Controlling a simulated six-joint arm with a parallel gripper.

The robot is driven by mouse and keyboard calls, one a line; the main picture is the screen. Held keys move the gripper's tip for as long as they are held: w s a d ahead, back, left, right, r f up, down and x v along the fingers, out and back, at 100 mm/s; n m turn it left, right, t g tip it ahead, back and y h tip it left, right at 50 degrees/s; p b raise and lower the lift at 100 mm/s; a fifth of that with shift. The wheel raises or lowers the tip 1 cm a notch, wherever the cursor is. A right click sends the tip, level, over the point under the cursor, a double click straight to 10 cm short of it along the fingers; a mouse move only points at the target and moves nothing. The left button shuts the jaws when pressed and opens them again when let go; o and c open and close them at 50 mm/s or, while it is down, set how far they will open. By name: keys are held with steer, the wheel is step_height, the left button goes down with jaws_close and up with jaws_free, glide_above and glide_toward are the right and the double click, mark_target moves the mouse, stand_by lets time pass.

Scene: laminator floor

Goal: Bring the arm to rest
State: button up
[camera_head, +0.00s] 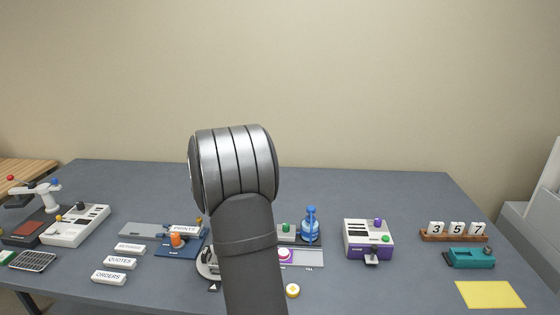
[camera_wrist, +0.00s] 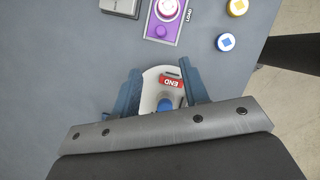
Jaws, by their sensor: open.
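My gripper (camera_wrist: 161,70) shows in the wrist view with its two blue fingers spread apart. Between and beneath the fingers lies a white rounded piece (camera_wrist: 151,78) with a red END tag (camera_wrist: 171,82) and a blue knob (camera_wrist: 165,104). I see no grip on it; whether a finger touches it, I cannot tell. In the head view my arm rises in the middle, and my gripper is hidden behind it.
Label blocks (camera_head: 120,262) lie left. The back strip is clear.

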steer(key=x, duration=1.5)
steer(key=shift+d+f, duration=0.2)
steer(key=shift+f, duration=0.15)
steer(key=shift+r, duration=0.15)
stand_by(0.5)
steer(key=v, duration=1.7)
steer(key=shift+a+r, duration=0.2)
steer(key=shift+f, duration=0.1)
steer(key=shift+x, duration=8.55)
steer(key=shift+d+f, duration=0.25)
steer(key=shift+d+r, duration=0.1)
steer(key=shift+d, duration=0.3)
